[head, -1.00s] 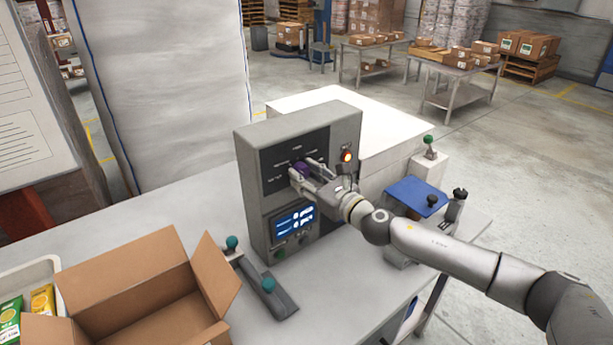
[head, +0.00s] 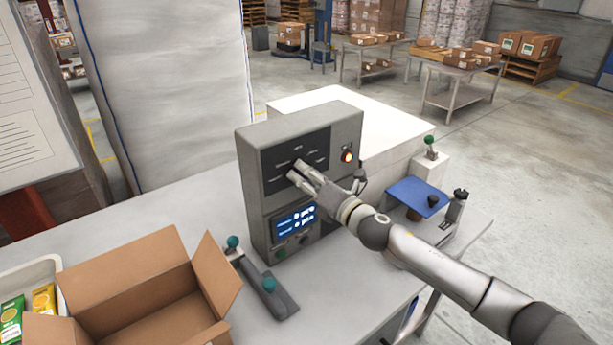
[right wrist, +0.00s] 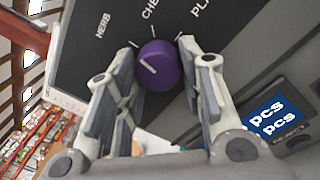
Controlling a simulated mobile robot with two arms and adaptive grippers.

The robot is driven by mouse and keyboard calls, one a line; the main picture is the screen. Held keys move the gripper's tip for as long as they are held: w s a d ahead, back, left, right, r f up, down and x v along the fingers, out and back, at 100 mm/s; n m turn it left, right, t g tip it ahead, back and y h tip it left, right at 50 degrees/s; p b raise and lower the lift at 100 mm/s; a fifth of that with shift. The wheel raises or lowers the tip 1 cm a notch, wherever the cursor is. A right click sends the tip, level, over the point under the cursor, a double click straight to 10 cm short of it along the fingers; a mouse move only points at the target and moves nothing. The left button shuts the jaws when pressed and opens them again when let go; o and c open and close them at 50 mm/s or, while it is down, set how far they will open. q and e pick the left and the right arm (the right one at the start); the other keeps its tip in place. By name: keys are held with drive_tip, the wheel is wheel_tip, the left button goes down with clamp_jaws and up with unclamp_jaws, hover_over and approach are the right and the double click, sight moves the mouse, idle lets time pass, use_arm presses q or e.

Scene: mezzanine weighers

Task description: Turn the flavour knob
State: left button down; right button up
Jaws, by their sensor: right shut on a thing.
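The flavour knob is a round purple knob (right wrist: 157,64) on the dark front panel of a grey control box (head: 252,190). A white line marks its face. Labels reading HERB, CHE and PLA, the last two cut off, stand around it in the right wrist view. My right gripper (head: 296,169) reaches the panel from the right; its fingers hide the knob in the head view. In the right wrist view its two fingers (right wrist: 157,58) are on either side of the knob, shut on it. My left gripper is not in view.
Below the knob is a lit blue display (head: 294,218). An orange lamp (head: 348,157) is at the panel's upper right. An open cardboard box (head: 135,262) and a lever with teal balls (head: 268,284) stand in front. A blue plate (head: 418,196) is at right.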

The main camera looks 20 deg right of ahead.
drive_tip(key=m+p, duration=0.1)
drive_tip(key=m, duration=0.5)
drive_tip(key=shift+r+m, duration=0.15)
drive_tip(key=shift+m, duration=0.25)
idle(0.4)
drive_tip(key=o, duration=1)
drive_tip(key=shift+o, duration=0.2)
drive_tip(key=shift+s, duration=0.3)
drive_tip(key=v, duration=1.1)
drive_tip(key=shift+s+f, duration=0.2)
drive_tip(key=shift+s, duration=0.1)
